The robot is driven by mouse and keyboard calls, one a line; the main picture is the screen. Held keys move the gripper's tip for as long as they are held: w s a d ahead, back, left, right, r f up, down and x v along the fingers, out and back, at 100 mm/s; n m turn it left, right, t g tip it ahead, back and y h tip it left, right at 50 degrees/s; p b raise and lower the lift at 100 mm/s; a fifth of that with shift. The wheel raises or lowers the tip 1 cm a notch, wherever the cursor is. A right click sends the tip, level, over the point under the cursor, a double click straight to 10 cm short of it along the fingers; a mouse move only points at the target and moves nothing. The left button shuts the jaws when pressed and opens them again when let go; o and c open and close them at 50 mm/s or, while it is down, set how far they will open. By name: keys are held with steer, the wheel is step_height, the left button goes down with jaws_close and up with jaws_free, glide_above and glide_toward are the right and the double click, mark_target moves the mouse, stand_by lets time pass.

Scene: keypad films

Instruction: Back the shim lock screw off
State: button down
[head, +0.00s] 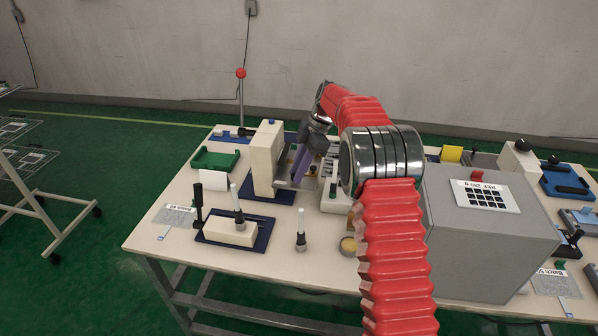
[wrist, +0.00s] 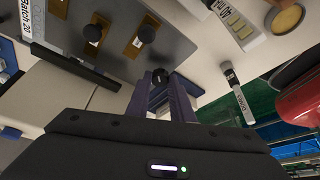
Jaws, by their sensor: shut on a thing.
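My gripper (wrist: 160,88) has purple fingers closed around a small dark knob (wrist: 160,75), which seems to be the shim lock screw's head. Most of the screw is hidden by the fingers. A second black knob (wrist: 93,33) sits on another such plate to the left. In the head view, my gripper (head: 302,166) is beside the cream block fixture (head: 265,150) on a blue base (head: 269,194). The screw cannot be made out there.
A grey box (head: 490,240) stands right of my arm. Left of it are a white block on a blue base (head: 230,232), a small upright tool (head: 301,230), a green tray (head: 214,160) and a red-topped post (head: 240,95).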

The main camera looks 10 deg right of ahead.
steer(key=shift+w+f+n+g+h, duration=0.15)
steer(key=shift+n+g, duration=0.3)
steer(key=shift+n, duration=0.7)
steer(key=shift+s+f+n+g+h, duration=0.15)
steer(key=shift+n+g, duration=0.3)
steer(key=shift+n, duration=0.7)
steer(key=shift+w+r, duration=0.1)
steer(key=shift+r, duration=0.05)
steer(key=c, duration=1.5)
jaws_free()
steer(key=shift+c, duration=0.2)
steer(key=shift+r, duration=0.1)
steer(key=shift+w, duration=0.1)
steer(key=v, duration=0.7)
steer(key=shift+r, duration=0.15)
